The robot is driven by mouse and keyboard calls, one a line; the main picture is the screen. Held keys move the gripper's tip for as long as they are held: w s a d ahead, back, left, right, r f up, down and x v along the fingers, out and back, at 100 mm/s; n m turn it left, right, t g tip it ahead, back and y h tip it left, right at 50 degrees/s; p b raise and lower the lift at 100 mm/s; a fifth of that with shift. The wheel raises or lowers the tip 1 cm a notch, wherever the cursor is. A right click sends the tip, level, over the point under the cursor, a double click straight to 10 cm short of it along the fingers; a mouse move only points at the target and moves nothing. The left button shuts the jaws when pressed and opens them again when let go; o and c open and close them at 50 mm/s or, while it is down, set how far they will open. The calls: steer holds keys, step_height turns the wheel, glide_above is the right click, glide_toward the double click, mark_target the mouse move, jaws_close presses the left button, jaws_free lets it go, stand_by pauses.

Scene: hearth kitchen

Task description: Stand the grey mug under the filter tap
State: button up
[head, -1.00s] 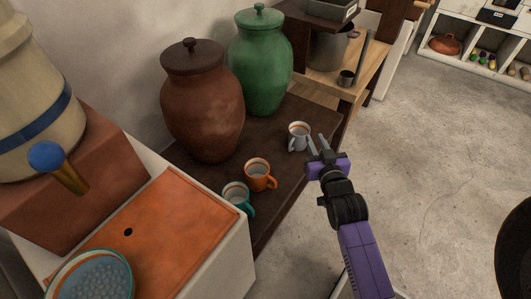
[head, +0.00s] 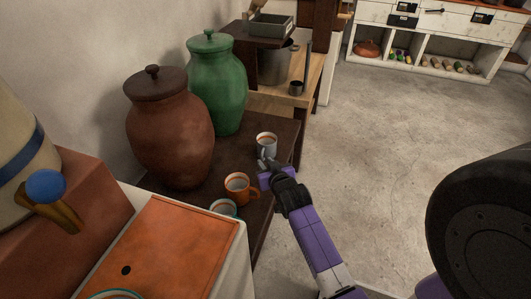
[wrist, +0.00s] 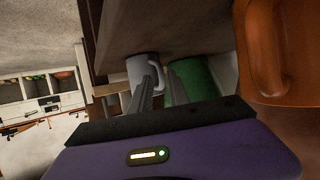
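The grey mug (head: 266,142) stands upright on the dark bench (head: 272,128), near its right edge. It also shows in the wrist view (wrist: 141,72), with its handle towards me. My gripper (head: 267,162) is at the near side of the mug, close to the handle. Its fingers look open, with a narrow gap; whether they touch the handle I cannot tell. The filter tap (head: 62,212) has a blue knob and a brass body, and sticks out of the cream crock (head: 20,165) at the left.
An orange mug (head: 238,187) and a teal mug (head: 223,208) stand nearer on the bench, close to my arm. A brown jar (head: 168,135) and a green jar (head: 217,85) stand behind. A blue-rimmed basin (head: 118,294) shows at the bottom.

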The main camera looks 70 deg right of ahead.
mark_target(262, 159)
steer(key=shift+b+x, duration=0.45)
steer(key=shift+x, duration=1.25)
jaws_close()
steer(key=shift+f, duration=0.2)
